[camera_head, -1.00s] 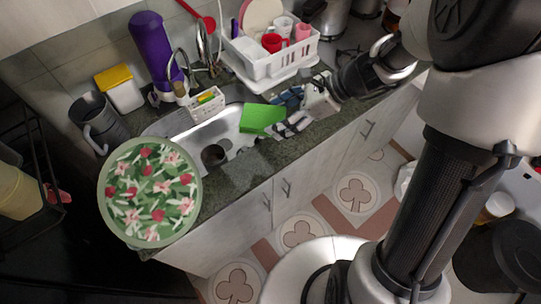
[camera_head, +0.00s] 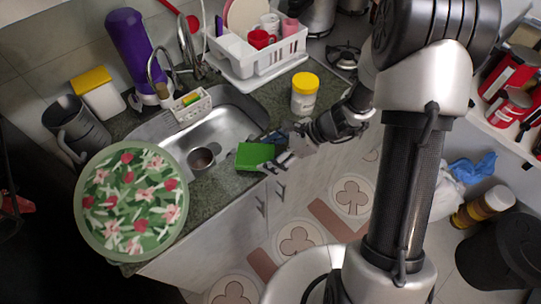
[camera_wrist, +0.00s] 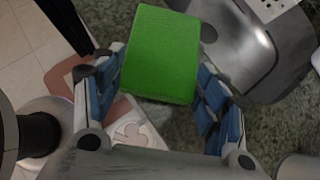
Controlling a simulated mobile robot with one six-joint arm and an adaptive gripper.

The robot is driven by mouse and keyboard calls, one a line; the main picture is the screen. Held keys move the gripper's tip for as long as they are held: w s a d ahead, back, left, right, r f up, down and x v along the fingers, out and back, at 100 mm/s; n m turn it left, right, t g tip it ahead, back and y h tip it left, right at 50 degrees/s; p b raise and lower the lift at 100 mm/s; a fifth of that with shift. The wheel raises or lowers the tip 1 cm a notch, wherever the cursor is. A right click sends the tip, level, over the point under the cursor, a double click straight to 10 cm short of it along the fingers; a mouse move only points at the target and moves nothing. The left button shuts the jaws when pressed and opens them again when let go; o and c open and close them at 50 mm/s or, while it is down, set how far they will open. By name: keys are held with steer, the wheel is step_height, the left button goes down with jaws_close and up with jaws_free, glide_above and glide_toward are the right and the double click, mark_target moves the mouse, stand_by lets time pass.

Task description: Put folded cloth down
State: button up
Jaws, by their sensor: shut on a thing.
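A folded cloth (camera_head: 255,156), bright green and block-shaped, is held at the front edge of the counter, just right of the sink. My gripper (camera_head: 270,152) is shut on it from the right. In the wrist view the cloth (camera_wrist: 162,52) sits between the two blue-padded fingers of my gripper (camera_wrist: 160,75). Below it show speckled counter on the right and floor on the left, so it straddles the counter's edge. The gap between cloth and counter cannot be told.
A yellow-lidded jar (camera_head: 304,93) stands on the counter (camera_head: 270,94) right of the sink. A white dish rack (camera_head: 262,62) stands behind. A round floral tray (camera_head: 131,200) is at the left.

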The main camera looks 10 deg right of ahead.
steer(key=shift+f, duration=0.3)
steer(key=o, duration=0.5)
steer(key=shift+f, duration=0.1)
steer(key=o, duration=0.5)
steer(key=shift+d+r, duration=0.1)
steer(key=shift+r, duration=0.3)
steer(key=p+v, duration=0.4)
steer(key=v, duration=0.7)
steer(key=s+r+n+t+h, duration=0.1)
steer(key=s+r+n+h, duration=0.2)
steer(key=s+r+n, duration=0.3)
steer(key=s+r+n+t+h, duration=0.1)
steer(key=s+r+n+h, duration=0.2)
steer(key=s+r+n, duration=0.3)
steer(key=s+d+r+n+t+h, duration=0.1)
steer(key=s+r+n+h, duration=0.2)
steer(key=s+r+n, duration=0.3)
steer(key=shift+s+d+r+n, duration=0.1)
steer(key=shift+s+r+n, duration=0.1)
steer(key=shift+r+n, duration=0.35)
steer(key=shift+s+r+n, duration=0.2)
steer(key=shift+r+n, duration=0.25)
steer(key=shift+n, duration=0.1)
